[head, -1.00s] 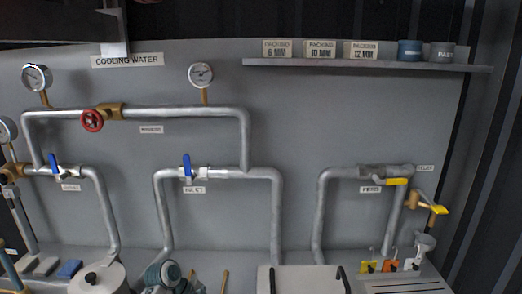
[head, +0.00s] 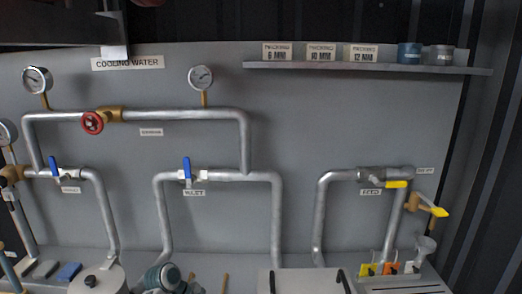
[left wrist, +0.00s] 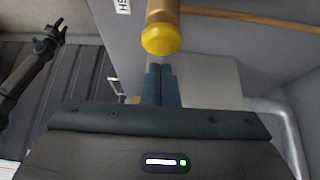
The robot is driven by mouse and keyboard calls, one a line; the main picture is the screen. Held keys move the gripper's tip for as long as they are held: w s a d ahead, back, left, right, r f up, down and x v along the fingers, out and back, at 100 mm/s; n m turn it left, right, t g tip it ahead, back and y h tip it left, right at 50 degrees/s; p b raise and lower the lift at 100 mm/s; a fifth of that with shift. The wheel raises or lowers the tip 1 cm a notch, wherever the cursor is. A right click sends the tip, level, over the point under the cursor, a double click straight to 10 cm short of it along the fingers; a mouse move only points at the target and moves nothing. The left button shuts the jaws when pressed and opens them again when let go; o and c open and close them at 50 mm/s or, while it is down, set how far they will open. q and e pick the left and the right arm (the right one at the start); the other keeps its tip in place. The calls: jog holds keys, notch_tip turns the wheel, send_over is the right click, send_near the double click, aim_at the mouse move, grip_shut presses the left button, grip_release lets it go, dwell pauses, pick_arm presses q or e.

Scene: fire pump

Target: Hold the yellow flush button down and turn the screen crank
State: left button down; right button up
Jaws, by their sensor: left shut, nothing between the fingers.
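The yellow flush button (left wrist: 161,39) shows in the left wrist view as a round knob on the end of a brass body. My left gripper (left wrist: 162,72) has its dark fingers together and empty. In that picture the fingertips lie just below the button; whether they touch it I cannot tell. A dark jointed arm with a pronged end (left wrist: 50,38) stands at the left of that view; it looks like my right arm, too small to judge its jaws. I cannot make out the screen crank in either view. Neither gripper shows in the head view.
A white label ending in "SH" (left wrist: 123,6) is near the button. In the head view, grey pipes (head: 277,220) with blue-handled valves (head: 187,171) and a red handwheel (head: 92,122) line the wall. A shelf (head: 370,68) holds packing boxes and tins.

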pick_arm(q)
jog(key=shift+f, duration=0.3)
dwell(0.4)
